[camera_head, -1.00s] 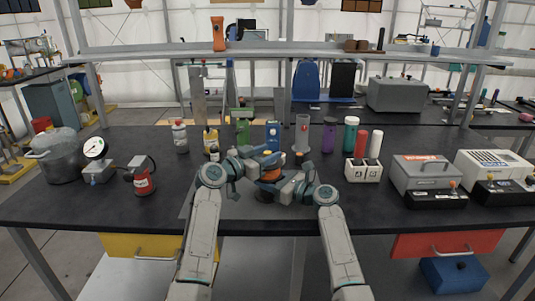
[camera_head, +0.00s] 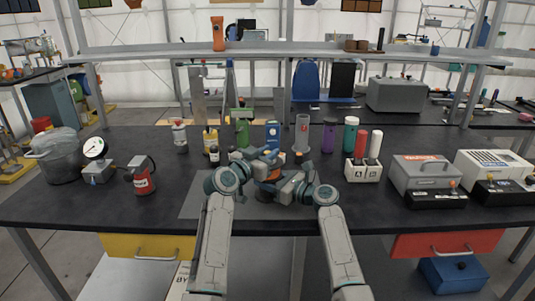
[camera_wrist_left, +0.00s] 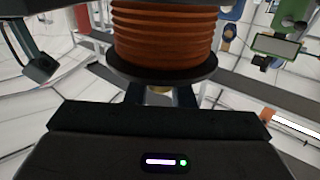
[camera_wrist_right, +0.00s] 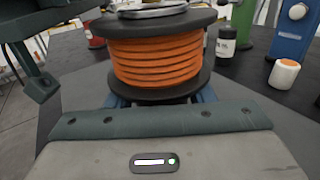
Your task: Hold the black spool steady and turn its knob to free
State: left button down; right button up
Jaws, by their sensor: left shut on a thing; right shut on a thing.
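The black spool (camera_head: 268,173), wound with orange cord, stands between my two grippers at the middle of the bench. In the right wrist view the spool (camera_wrist_right: 155,60) is close, with its black flanges and a metallic part on top. My right gripper (camera_head: 274,187) is shut on its lower part. My left gripper (camera_head: 266,157) is at its top end. In the left wrist view the spool (camera_wrist_left: 165,35) shows orange cord and a dark flange. A small brassy knob (camera_wrist_left: 161,89) shows between the left fingers, mostly hidden. The fingertips are partly hidden in the head view.
Bottles and a green device (camera_head: 242,128) stand close behind the spool. A white holder (camera_head: 362,171) and a grey box (camera_head: 425,172) are at right. The grey mat's left part (camera_head: 205,207) is bare.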

pick_arm(q)
jog(key=shift+n+t+y, duration=0.4)
jog(key=shift+n+y, duration=0.1)
jog(key=shift+y, duration=0.2)
jog(key=c, duration=1.3)
grip_release()
jog(key=shift+s, duration=0.1)
jog(key=v, duration=1.2)
jog(key=shift+f, duration=0.1)
